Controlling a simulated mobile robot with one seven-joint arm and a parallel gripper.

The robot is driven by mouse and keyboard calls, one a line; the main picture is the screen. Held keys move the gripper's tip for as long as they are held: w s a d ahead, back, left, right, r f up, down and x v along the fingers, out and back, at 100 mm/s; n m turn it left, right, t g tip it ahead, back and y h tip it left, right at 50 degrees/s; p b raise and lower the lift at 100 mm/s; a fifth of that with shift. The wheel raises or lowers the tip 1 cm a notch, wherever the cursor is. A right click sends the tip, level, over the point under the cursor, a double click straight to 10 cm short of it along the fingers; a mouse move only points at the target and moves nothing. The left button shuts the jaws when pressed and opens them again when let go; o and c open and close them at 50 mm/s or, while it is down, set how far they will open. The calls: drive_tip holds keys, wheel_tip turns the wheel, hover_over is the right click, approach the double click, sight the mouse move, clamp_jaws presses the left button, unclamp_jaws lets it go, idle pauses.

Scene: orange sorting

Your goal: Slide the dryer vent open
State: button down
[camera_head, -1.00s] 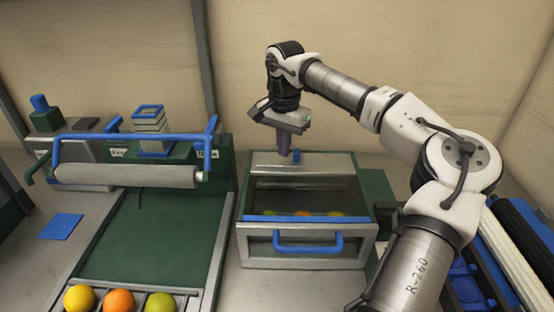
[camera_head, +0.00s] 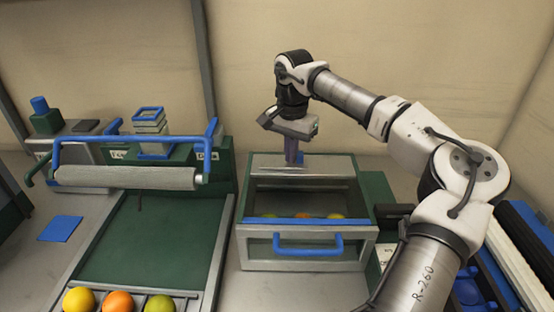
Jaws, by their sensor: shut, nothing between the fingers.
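The dryer appears to be the grey box (camera_head: 250,253) with a blue front handle (camera_head: 308,252) and a dark see-through top, with several fruits visible inside. A grey plate (camera_head: 335,165), likely the vent slide, lies across the back of its top. My gripper (camera_head: 293,161) points down over the middle of this plate, shut and empty. Its fingertips are at or just above the plate; contact cannot be told. The small blue tab on the plate is mostly hidden by the fingers.
To the left stand a green chute (camera_head: 160,235) with a grey roller (camera_head: 125,178) and blue frame. A yellow fruit (camera_head: 79,300), an orange one (camera_head: 118,302) and a green one (camera_head: 159,304) lie at its front. Blue trays (camera_head: 468,290) are at the right.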

drive_tip(key=shift+d+p, duration=1.3)
drive_tip(key=shift+d, duration=4)
wheel_tip(320, 180, up, 7)
drive_tip(key=a+p, duration=0.1)
drive_tip(key=p, duration=0.4)
drive_tip(key=shift+a, duration=0.1)
